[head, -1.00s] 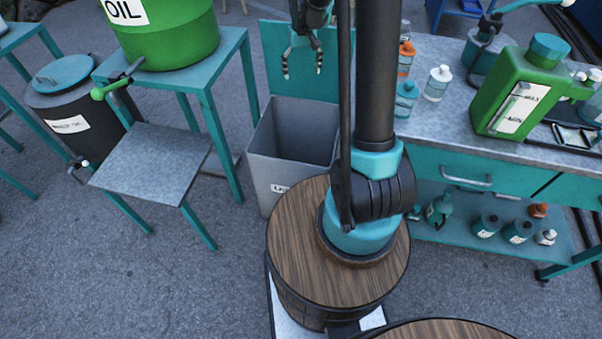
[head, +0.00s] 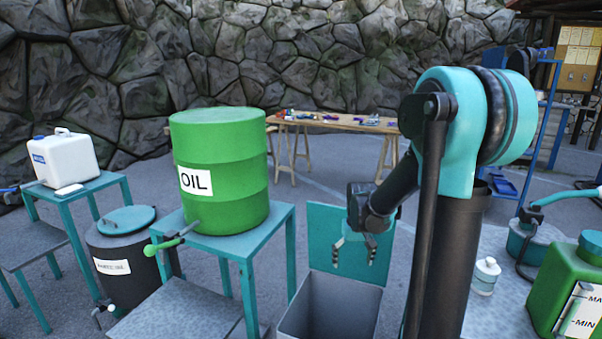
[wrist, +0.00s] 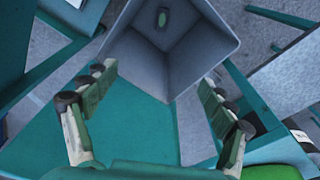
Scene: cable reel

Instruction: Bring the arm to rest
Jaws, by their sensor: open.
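My gripper (head: 353,252) hangs from the folded arm, open and empty, in front of the teal raised lid of a grey bin (head: 325,306). In the wrist view my gripper (wrist: 158,128) shows its two fingers spread wide, with nothing between them. The bin (wrist: 190,65) lies open beyond the fingertips. A small green item (wrist: 162,18) shows inside it. My fingers look clear of the bin's rim.
A green oil drum (head: 219,172) stands on a teal stand left of my gripper. A dark lidded barrel (head: 122,245) is further left. At right, a bench holds a white bottle (head: 485,276) and a green canister (head: 570,300). A wooden table (head: 340,124) stands behind.

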